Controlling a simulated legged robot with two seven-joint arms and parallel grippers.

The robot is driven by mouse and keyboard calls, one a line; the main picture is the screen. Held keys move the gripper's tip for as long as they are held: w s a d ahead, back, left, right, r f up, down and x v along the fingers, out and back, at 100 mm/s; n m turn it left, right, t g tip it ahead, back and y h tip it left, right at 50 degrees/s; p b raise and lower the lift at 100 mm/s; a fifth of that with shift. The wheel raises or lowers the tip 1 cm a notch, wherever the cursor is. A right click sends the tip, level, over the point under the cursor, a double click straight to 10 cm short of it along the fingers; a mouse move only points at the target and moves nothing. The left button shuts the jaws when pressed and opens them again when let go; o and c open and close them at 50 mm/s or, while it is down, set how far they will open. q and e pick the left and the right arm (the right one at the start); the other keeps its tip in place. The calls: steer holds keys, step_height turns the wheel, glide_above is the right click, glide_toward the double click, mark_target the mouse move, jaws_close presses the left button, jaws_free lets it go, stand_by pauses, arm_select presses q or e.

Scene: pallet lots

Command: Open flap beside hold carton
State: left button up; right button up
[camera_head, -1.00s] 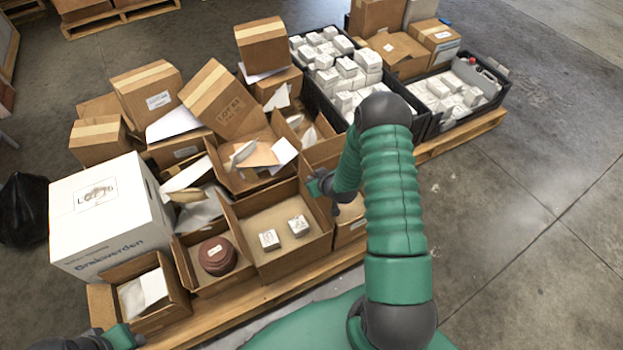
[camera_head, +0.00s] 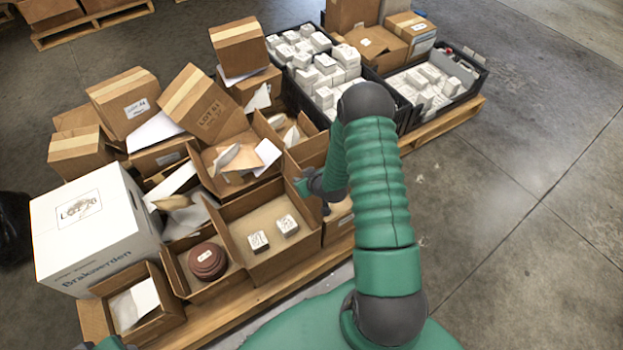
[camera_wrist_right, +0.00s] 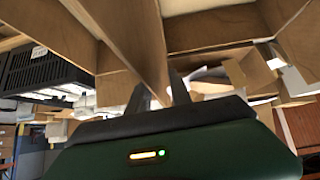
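An open brown carton (camera_head: 243,233) holds two small white boxes, one (camera_head: 258,241) left of the other (camera_head: 287,225). My right gripper (camera_head: 303,187) is at its far right corner, beside its right wall. In the right wrist view the two dark fingers (camera_wrist_right: 158,92) stand apart, with the edge of a carton wall (camera_wrist_right: 148,45) in line with the gap between them. I cannot tell whether they touch it. No flap clearly stands out at the gripper. Of my left arm only a green bit shows at the bottom left edge; its gripper is out of view.
A white box (camera_head: 92,229) stands further left. Stacked cartons (camera_head: 125,105) and black crates (camera_head: 402,121) of white boxes fill the pallet behind. The floor at right is clear.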

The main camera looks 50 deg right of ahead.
steer(key=p+v, duration=0.4)
steer(key=v, duration=1)
steer(key=shift+s, duration=0.15)
steer(key=shift+r, duration=0.1)
